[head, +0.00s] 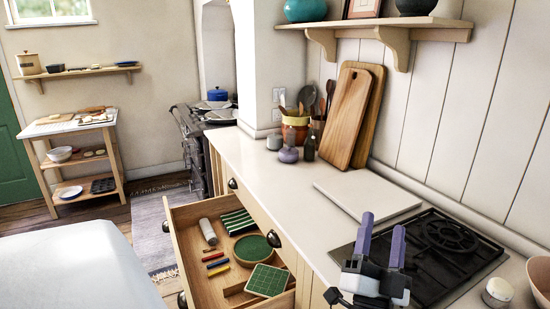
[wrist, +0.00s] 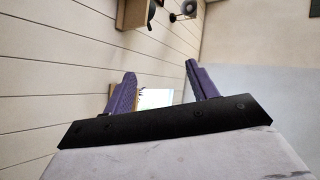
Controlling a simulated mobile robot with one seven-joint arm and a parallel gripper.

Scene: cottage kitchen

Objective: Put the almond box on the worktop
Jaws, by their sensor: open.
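The cream worktop (head: 232,152) runs along the wall in the head view, with much of its front part bare. I cannot make out a box that is clearly the almond box in either view. My gripper (head: 382,228) is over the black hob at the lower right, its two purple fingers apart and pointing up. In the wrist view my gripper (wrist: 160,74) has nothing between its fingers. The open drawer (head: 197,282) below the worktop holds a pale cylinder (head: 208,232), a striped green cloth (head: 238,221), a round green item (head: 252,249) and a green checked item (head: 268,280).
Coloured sticks (head: 217,263) also lie in the drawer, which juts out below the worktop. A white board (head: 367,198) lies beside the hob (head: 440,262). Wooden boards (head: 347,120), a utensil pot (head: 295,128) and small jars stand at the wall. A shelf (head: 375,24) overhangs.

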